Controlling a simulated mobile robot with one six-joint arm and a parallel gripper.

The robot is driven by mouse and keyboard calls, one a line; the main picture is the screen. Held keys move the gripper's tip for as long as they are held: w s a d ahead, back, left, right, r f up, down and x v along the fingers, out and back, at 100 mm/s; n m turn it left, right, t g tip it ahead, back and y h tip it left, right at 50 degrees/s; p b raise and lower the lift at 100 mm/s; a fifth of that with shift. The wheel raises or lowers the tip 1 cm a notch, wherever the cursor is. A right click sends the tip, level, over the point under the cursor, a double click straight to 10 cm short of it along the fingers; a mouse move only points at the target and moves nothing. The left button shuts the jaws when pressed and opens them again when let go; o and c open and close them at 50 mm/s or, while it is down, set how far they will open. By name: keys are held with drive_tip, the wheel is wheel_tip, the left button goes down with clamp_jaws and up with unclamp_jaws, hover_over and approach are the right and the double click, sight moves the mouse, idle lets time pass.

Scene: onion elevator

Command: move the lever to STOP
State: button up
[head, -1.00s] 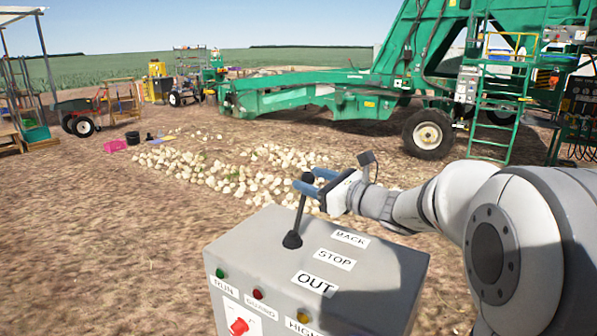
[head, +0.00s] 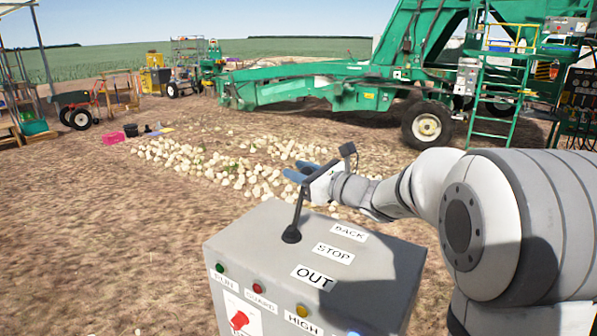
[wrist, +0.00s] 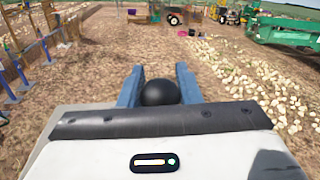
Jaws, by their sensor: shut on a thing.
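The control box (head: 250,245) stands in front of me. On its top, the labels BACK (head: 350,232), STOP (head: 334,253) and OUT (head: 314,277) run from far to near. The black lever (head: 297,213) rises left of them from a round base and leans slightly right and away. I cannot tell exactly which label it matches. My gripper (head: 298,171) reaches in from the right, its blue fingers around the lever's top, which they mostly hide in the head view. In the wrist view, the black ball knob (wrist: 160,92) sits between the two fingers.
The box front carries a green lamp (head: 220,267), a red lamp (head: 257,287) and a red switch (head: 239,320). Beyond lie a pile of onions (head: 225,168) and a green machine (head: 330,82) on wheels. Bare ground is open left of the box.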

clamp_jaws()
drive_tip(key=shift+s+f+b, duration=0.1)
drive_tip(key=shift+b, duration=0.3)
drive_tip(key=s+a+r+n+b, duration=0.1)
drive_tip(key=s+a+n+b, duration=0.2)
drive_tip(key=b, duration=0.9)
drive_tip(key=shift+s+a+r+n+y, duration=0.3)
drive_tip(key=shift+s+r+n+y, duration=0.1)
drive_tip(key=shift+s+n, duration=0.65)
drive_tip(key=o, duration=0.7)
unclamp_jaws()
drive_tip(key=shift+o, duration=0.2)
